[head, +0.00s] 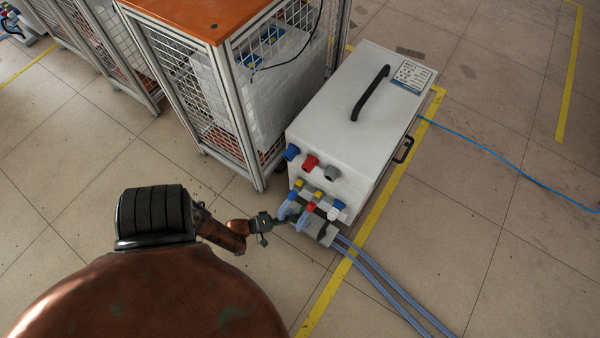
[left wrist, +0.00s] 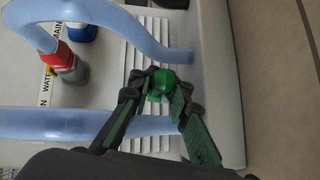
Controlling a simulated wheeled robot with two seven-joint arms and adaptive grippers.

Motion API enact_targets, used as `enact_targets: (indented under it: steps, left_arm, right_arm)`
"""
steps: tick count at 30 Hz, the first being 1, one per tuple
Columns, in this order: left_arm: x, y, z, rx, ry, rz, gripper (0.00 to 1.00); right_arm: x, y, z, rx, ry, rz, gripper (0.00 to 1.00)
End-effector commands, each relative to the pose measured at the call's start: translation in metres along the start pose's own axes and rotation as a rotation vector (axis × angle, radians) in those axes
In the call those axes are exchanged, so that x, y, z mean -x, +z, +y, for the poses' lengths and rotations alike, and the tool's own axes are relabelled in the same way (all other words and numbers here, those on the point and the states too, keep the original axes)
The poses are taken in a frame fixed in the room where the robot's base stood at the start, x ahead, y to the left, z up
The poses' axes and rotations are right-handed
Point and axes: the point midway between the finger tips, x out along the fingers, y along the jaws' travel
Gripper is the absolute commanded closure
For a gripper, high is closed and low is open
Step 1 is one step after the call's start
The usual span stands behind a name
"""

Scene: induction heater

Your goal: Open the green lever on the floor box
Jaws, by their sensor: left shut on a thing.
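The white floor box (head: 350,110) stands on the tiled floor, with blue, red and grey fittings on its near face. The green lever (left wrist: 160,84) shows in the left wrist view, low on the box's face between two pale blue hoses. My left gripper (left wrist: 158,92) is shut on the green lever, with its fingertips on either side of it. In the head view my left gripper (head: 276,222) reaches the lower front of the box; the lever is hard to make out there. My right gripper is not in view.
A wire-mesh cage (head: 190,85) with an orange top stands left of the box. Pale blue hoses (head: 385,285) run from the box's lower front across the floor. A thin blue cable (head: 490,152) lies at the right. Floor on the right is mostly clear.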

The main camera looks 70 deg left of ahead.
Motion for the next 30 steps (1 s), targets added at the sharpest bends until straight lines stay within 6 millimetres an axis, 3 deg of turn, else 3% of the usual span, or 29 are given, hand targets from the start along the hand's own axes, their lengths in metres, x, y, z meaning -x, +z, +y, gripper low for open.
enact_targets:
  steps: [8, 19, 20, 21, 24, 30]
  left_arm:
    - [0.0059, 0.0013, -0.0034, -0.008, 0.001, -0.063, 1.00]
    - [0.0072, 0.0010, -0.0039, -0.009, 0.000, -0.067, 1.00]
    - [0.0072, 0.0010, -0.0039, -0.009, 0.000, -0.067, 0.84]
    - [0.0069, 0.0009, -0.0038, -0.009, 0.001, -0.067, 0.82]
    - [0.0058, 0.0004, -0.0032, -0.009, 0.002, -0.066, 0.75]
    - [0.0038, -0.0004, -0.0020, -0.009, 0.005, -0.064, 0.74]
  right_arm:
    - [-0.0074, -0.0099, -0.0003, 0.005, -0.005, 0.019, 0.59]
    - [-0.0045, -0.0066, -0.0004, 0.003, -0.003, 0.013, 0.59]
    - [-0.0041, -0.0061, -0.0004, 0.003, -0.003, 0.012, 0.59]
    - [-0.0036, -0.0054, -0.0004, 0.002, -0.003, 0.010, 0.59]
    - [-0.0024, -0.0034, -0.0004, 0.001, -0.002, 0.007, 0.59]
    - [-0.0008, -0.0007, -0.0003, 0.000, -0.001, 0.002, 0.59]
